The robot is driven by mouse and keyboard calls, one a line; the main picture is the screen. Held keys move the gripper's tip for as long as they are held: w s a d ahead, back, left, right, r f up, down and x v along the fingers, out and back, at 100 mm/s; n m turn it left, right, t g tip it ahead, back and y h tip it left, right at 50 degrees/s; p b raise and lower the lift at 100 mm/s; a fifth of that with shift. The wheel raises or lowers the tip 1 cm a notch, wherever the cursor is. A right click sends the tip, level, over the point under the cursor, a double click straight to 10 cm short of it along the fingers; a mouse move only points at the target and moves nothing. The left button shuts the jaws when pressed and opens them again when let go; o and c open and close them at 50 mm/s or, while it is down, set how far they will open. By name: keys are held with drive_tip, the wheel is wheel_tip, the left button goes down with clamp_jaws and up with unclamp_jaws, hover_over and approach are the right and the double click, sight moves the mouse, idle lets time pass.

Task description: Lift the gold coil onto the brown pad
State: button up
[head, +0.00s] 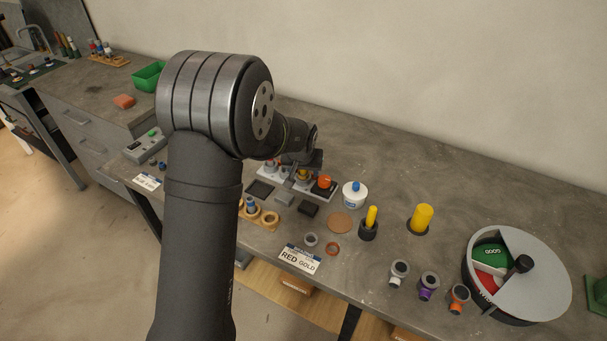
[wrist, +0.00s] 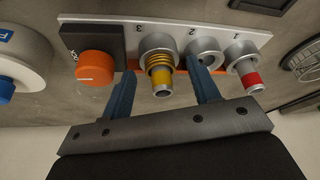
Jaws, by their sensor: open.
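The gold coil (wrist: 160,71) is wound around the post marked 3 on a white panel (wrist: 140,30) in the wrist view. In the head view the gold coil (head: 303,175) is small and partly covered by my arm. My gripper (wrist: 162,70) is open, with one blue finger on each side of the coil's post; I cannot tell whether either finger touches it. In the head view my gripper (head: 304,163) is mostly hidden above the panel. The brown pad (head: 340,222) is a flat round disc lying bare on the bench, right of the panel.
Post 2 (wrist: 205,54) is bare; post 1 (wrist: 245,68) carries a red piece. An orange knob (wrist: 97,68) sits left of the coil. A white jar (head: 355,195) and a dark cup with a yellow rod (head: 369,223) stand near the pad. A sign (head: 300,259) lies in front.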

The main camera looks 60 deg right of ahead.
sight(306, 176)
drive_tip(key=c, duration=1.1)
drive_tip(key=shift+r, duration=0.1)
drive_tip(key=shift+r, duration=0.5)
drive_tip(key=r, duration=0.1)
drive_tip(key=s+r, duration=0.1)
drive_tip(key=r, duration=0.1)
drive_tip(key=shift+a+r, duration=0.1)
drive_tip(key=shift+r, duration=0.2)
drive_tip(key=shift+s+a+r, duration=0.45)
drive_tip(key=shift+s+r, duration=1.25)
drive_tip(key=shift+r, duration=0.1)
drive_tip(key=shift+s+a+r, duration=0.5)
drive_tip(key=shift+s+r, duration=1.2)
drive_tip(key=shift+r, duration=0.1)
drive_tip(key=shift+s+a+r, duration=0.45)
drive_tip(key=shift+s+r, duration=1.25)
drive_tip(key=shift+r, duration=0.1)
